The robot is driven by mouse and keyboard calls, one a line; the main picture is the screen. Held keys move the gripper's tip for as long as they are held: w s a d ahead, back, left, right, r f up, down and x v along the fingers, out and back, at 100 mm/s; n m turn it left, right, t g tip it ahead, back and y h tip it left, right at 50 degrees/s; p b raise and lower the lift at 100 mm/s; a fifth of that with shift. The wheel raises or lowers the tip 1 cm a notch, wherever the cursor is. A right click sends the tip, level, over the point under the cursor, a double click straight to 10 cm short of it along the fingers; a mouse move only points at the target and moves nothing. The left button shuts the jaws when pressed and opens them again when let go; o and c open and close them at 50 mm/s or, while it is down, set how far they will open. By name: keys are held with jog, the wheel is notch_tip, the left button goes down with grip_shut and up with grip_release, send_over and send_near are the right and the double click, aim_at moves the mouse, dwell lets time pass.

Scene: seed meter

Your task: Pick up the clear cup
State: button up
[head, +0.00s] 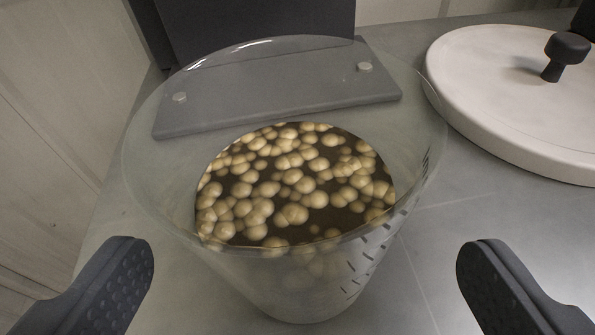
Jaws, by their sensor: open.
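The clear cup (290,275) stands upright on the grey surface in the middle of the head view. It is wide at the rim, narrows toward its base and has dark graduation marks on its right side. Many round, pale tan seeds (295,185) lie inside it. My gripper (305,285) is open, with one dark, dimpled finger at the lower left and the other at the lower right. The cup shows between and beyond the two fingers, with a visible gap on each side. Neither finger appears to touch it.
A grey plate (200,120) with two light studs lies behind the cup, in front of a dark upright block (260,25). A round white lid (490,80) with a black knob (566,50) is at the upper right. The grey surface (450,230) is clear right of the cup. Pale panelling (50,130) stands left.

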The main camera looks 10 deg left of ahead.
aim_at(296, 160)
jog(key=b+x, duration=0.1)
jog(key=x, duration=0.4)
jog(key=shift+w+a, duration=0.15)
jog(key=c, duration=1.3)
jog(key=shift+o, duration=0.2)
jog(key=shift+r+p, duration=0.2)
jog(key=shift+p, duration=0.25)
